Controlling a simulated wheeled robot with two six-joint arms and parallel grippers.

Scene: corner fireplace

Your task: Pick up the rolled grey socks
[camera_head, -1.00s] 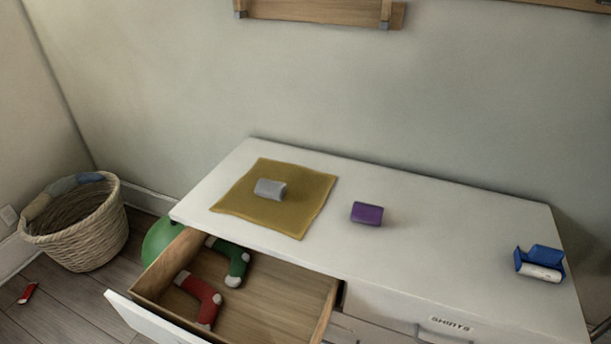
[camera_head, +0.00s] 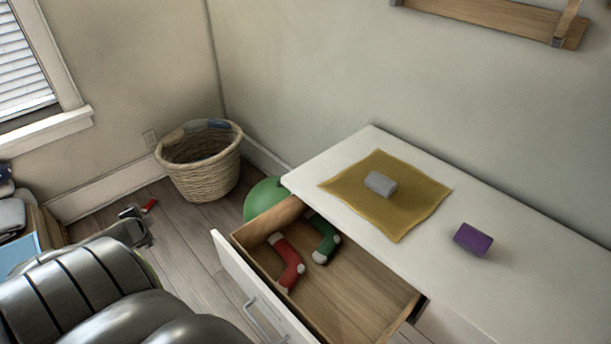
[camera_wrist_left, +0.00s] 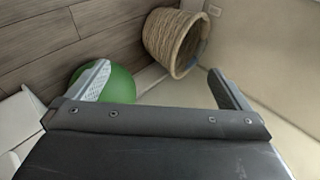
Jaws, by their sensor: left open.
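The rolled grey socks (camera_head: 380,184) lie on a mustard-yellow cloth (camera_head: 412,215) on top of the white dresser (camera_head: 510,285). They are a small light-grey roll, with nothing touching them but the cloth. My left gripper (camera_head: 136,222) is at the left of the head view, over the floor and well away from the socks. In the left wrist view its two fingers (camera_wrist_left: 160,84) are spread wide with nothing between them. The socks do not show in the left wrist view. My right gripper is in neither view.
An open drawer (camera_head: 345,300) juts from the dresser, holding a red sock (camera_head: 286,262) and a green sock (camera_head: 325,240). A purple roll (camera_head: 473,239) lies right of the cloth. A wicker basket (camera_head: 205,180) and a green ball (camera_head: 262,198) stand on the floor. A shelf (camera_head: 495,18) hangs above.

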